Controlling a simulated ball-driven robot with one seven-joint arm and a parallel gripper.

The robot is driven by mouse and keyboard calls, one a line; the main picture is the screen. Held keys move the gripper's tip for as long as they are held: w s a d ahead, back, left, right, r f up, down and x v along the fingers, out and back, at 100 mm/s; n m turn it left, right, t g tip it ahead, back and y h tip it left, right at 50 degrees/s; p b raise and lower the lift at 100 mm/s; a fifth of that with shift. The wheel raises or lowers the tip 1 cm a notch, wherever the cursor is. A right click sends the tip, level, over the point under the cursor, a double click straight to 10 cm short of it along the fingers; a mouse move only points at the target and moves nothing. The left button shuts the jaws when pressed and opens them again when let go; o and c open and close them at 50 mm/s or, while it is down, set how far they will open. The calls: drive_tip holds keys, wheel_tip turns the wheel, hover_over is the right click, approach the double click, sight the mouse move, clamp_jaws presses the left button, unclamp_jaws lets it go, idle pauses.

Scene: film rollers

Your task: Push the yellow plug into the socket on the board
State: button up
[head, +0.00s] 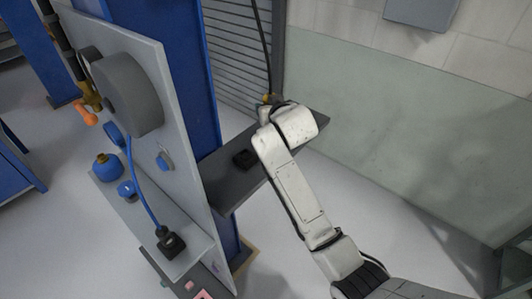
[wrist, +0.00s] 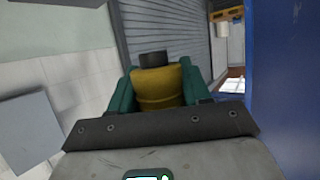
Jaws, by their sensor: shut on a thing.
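My gripper (wrist: 157,92) is shut on the yellow plug (wrist: 158,100), which sits between its green fingers in the wrist view. The plug has a dark round end facing away from the wrist. In the head view only a bit of yellow (head: 269,98) shows beyond my white wrist, with a black cable rising from it. My arm hides most of the gripper there. A small black square block, seemingly the socket (head: 244,159), sits on a dark grey board (head: 228,186). The plug is apart from it, up and to the right in the picture.
A pale upright panel (head: 186,150) at left carries a large grey roller (head: 128,95) and blue parts. A blue cable runs to another black block (head: 171,243) on its ledge. A blue post (head: 187,65) stands beside the dark board. The floor at right is clear.

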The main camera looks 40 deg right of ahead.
drive_tip(key=w+d+r+n+y, duration=0.1)
drive_tip(key=d+r+n+y, duration=0.1)
drive_tip(key=r, duration=1.1)
drive_tip(key=w+d+r+n+y, duration=0.2)
drive_tip(key=d+r, duration=0.1)
drive_tip(key=r, duration=1)
drive_tip(key=s+a+r+n+g+y, duration=0.1)
drive_tip(key=s+a+r+n+y, duration=0.15)
drive_tip(key=r, duration=0.65)
drive_tip(key=s+a+r+n+y, duration=0.1)
drive_tip(key=s+r+n+y, duration=0.15)
drive_tip(key=r, duration=0.65)
drive_tip(key=s+a+r+n+g+y, duration=0.1)
drive_tip(key=s+r+n+y, duration=0.2)
drive_tip(key=r, duration=0.6)
drive_tip(key=w+a+r+g+y, duration=0.1)
drive_tip(key=a+r+y, duration=0.1)
drive_tip(key=a+r, duration=0.55)
drive_tip(key=w+a+r+h, duration=0.1)
drive_tip(key=w+a, duration=0.3)
drive_tip(key=a, duration=0.2)
drive_tip(key=w+a+h, duration=0.1)
drive_tip(key=w+a, duration=0.2)
drive_tip(key=a, duration=0.3)
drive_tip(key=shift+m+t+y, duration=0.3)
drive_tip(key=shift+m+t, duration=0.2)
drive_tip(key=shift+w+f, duration=0.1)
drive_tip(key=shift+f, duration=3.45)
